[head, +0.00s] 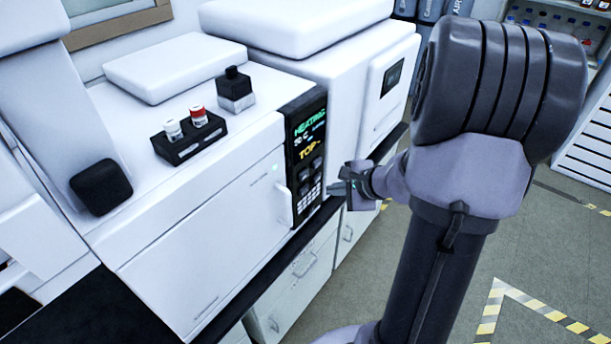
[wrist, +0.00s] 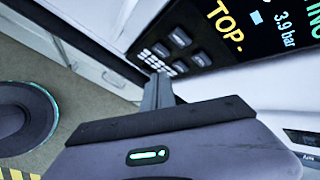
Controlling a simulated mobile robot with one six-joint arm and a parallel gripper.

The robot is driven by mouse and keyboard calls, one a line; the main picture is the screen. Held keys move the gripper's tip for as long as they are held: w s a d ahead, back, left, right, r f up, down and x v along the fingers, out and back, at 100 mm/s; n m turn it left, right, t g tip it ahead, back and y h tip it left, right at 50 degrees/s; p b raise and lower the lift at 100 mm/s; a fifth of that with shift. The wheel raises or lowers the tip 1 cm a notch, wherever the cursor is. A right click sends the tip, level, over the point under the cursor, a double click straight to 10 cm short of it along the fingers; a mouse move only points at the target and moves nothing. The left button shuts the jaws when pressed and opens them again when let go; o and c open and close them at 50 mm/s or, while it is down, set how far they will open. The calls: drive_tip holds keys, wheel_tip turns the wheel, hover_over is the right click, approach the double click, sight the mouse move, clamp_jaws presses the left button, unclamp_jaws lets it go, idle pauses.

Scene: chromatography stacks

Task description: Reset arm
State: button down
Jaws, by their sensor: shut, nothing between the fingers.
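My arm stands at the right of the head view, bent, with my gripper (head: 335,188) pointing left toward the front of a white chromatography instrument (head: 205,235). My gripper is shut and empty. Its fingertips are near the lower right of the instrument's black control panel (head: 305,150); I cannot tell whether they touch it. The panel reads "HEATING" and "TOP-". In the wrist view the shut fingers (wrist: 157,90) point at the panel's keypad, and the display (wrist: 265,25) shows "3.9 bar". The instrument's front door looks closed.
A black rack (head: 190,140) with a white-capped and a red-capped vial sits on top of the instrument, beside a small black-and-grey block (head: 235,90). A second white instrument (head: 345,75) stands behind. Drawers (head: 305,270) are below. The floor at right is open, with striped tape (head: 545,310).

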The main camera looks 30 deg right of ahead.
idle(0.3)
drive_tip(key=s+a+r+n+g+y+b, duration=0.15)
drive_tip(key=a+r+n, duration=0.35)
drive_tip(key=a, duration=0.6)
drive_tip(key=s+a+r+n+g+y+b, duration=0.15)
drive_tip(key=a+r+n, duration=0.3)
drive_tip(key=a, duration=0.75)
drive_tip(key=s+a+n+h, duration=0.1)
drive_tip(key=s+a+n, duration=0.1)
drive_tip(key=s+n, duration=0.2)
drive_tip(key=s+a+r+n+h+b, duration=0.1)
drive_tip(key=s+a+n, duration=0.2)
drive_tip(key=s, duration=0.5)
drive_tip(key=shift+s+a+r+n, duration=0.3)
drive_tip(key=shift+s+n, duration=0.1)
drive_tip(key=shift+n, duration=0.35)
